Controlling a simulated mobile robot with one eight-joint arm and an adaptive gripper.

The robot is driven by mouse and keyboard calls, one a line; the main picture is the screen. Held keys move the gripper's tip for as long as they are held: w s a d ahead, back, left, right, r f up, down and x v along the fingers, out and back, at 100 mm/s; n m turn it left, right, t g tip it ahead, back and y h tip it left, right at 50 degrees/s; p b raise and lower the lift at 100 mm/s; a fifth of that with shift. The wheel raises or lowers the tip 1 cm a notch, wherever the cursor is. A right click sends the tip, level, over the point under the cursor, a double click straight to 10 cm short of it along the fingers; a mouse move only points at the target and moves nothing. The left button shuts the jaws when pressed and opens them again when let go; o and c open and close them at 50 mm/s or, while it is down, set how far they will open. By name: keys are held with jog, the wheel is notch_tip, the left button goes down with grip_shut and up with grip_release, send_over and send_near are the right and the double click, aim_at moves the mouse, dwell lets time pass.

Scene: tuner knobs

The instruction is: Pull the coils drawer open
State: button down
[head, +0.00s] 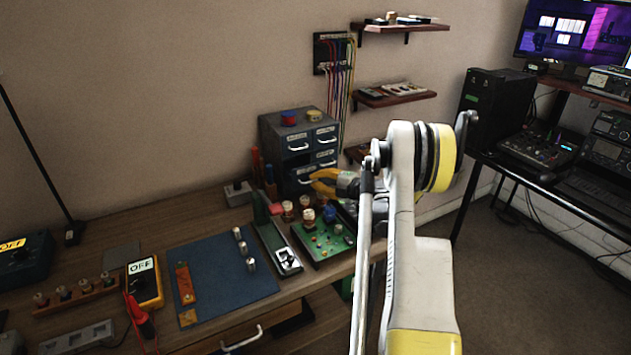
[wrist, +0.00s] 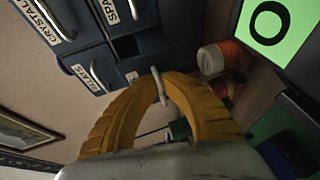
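A blue-grey drawer cabinet (head: 270,145) stands at the back of the bench, with labelled drawers and pale bar handles. My gripper (head: 318,182), with yellow fingers, is at its lower right front. In the wrist view, the yellow fingertips (wrist: 160,82) meet around a pale drawer handle (wrist: 159,88). The label of this drawer is hidden, so I cannot read whether it says coils. Neighbouring drawers are labelled CRYSTAL (wrist: 48,18), SPA… (wrist: 112,12) and one ending in AYS (wrist: 86,78). A dark gap (wrist: 128,45) shows beside the held drawer; how far it stands out is unclear.
A green circuit board (head: 322,243) with knobs lies in front of the cabinet, under my arm. A copper coil spool (wrist: 222,57) is close to my fingers. A blue mat (head: 225,275) and a yellow meter (head: 145,283) lie further left.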

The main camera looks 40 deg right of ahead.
jog(key=s, duration=0.3)
jog(key=shift+s+a, duration=0.25)
jog(key=shift+a, duration=0.15)
jog(key=c, duration=1.6)
grip_release()
jog(key=v, duration=1.2)
